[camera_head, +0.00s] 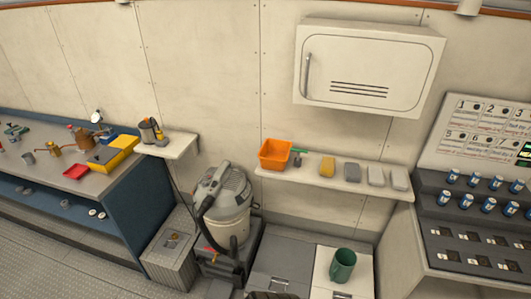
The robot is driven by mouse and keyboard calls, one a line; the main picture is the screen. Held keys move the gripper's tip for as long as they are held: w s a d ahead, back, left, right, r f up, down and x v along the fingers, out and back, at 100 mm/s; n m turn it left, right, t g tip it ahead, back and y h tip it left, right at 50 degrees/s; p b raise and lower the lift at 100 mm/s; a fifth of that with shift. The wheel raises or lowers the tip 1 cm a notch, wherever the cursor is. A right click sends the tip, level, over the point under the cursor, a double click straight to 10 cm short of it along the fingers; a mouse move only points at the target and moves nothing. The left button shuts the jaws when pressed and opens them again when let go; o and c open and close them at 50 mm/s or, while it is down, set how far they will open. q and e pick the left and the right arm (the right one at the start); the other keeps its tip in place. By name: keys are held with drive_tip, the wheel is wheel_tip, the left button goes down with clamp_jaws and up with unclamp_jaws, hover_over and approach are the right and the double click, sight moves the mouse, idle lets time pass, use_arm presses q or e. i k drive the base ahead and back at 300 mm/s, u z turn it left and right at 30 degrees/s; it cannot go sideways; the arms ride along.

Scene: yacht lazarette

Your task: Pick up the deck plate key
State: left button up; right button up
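I cannot single out the deck plate key for certain. A small metal-looking item (172,241) lies on top of a grey ribbed box (170,262) at the lower left of centre. A small dark item (297,161) with a green part beside it is on the wall shelf (340,180), just right of an orange bin (274,154). Both are too small to identify.
A workbench (70,175) with tools and a yellow case stands left. A grey vacuum (228,200) stands centre; a green mug (342,266) is on a low white surface. A closed cabinet (365,70) hangs above the shelf. A console (470,235) with blue cans is right.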

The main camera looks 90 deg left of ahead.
sight(299, 150)
drive_tip(key=u, duration=4.75)
drive_tip(key=k, duration=0.3)
drive_tip(key=z, duration=0.75)
